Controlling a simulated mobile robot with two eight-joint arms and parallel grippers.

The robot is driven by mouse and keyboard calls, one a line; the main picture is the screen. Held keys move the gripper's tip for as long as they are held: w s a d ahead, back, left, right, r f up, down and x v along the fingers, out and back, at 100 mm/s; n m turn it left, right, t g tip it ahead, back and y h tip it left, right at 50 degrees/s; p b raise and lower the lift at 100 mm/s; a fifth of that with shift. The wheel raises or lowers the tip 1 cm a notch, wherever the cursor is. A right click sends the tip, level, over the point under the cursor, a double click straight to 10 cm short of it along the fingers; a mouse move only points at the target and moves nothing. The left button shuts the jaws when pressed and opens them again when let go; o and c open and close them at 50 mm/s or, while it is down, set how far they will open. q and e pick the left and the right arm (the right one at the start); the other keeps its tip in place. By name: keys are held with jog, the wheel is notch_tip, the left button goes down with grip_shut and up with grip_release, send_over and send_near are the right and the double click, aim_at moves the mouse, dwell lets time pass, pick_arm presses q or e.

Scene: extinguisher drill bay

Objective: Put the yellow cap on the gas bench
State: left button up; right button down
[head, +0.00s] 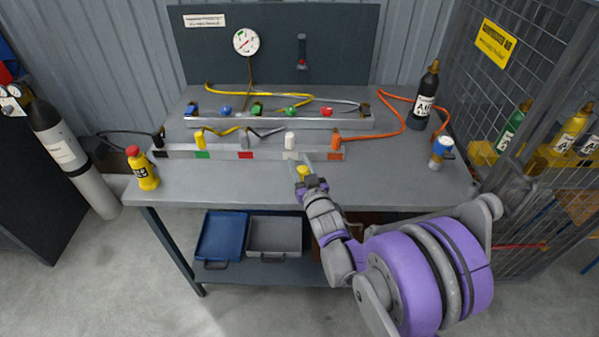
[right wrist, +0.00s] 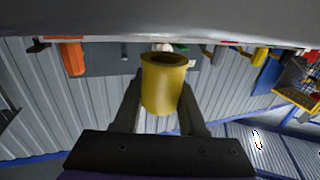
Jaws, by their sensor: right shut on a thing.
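The yellow cap (head: 303,172) is a small hollow cylinder. My right gripper (head: 305,180) is shut on it, near the front edge of the grey gas bench (head: 225,185). In the right wrist view the cap (right wrist: 165,88) sits between the two fingers of the gripper (right wrist: 162,105), with its dark round opening showing. That view appears upside down, with a grey surface across its top. I cannot tell how large the gap is between cap and bench top. My left gripper is not in view.
A rail (head: 220,153) on the bench carries yellow, grey, white and orange fittings.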

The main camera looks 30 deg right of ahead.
jog(key=shift+f, duration=1.2)
jog(key=shift+f+b, duration=0.2)
jog(key=shift+b, duration=0.15)
jog(key=shift+c, duration=2.3)
grip_release()
jog(key=shift+r, duration=0.1)
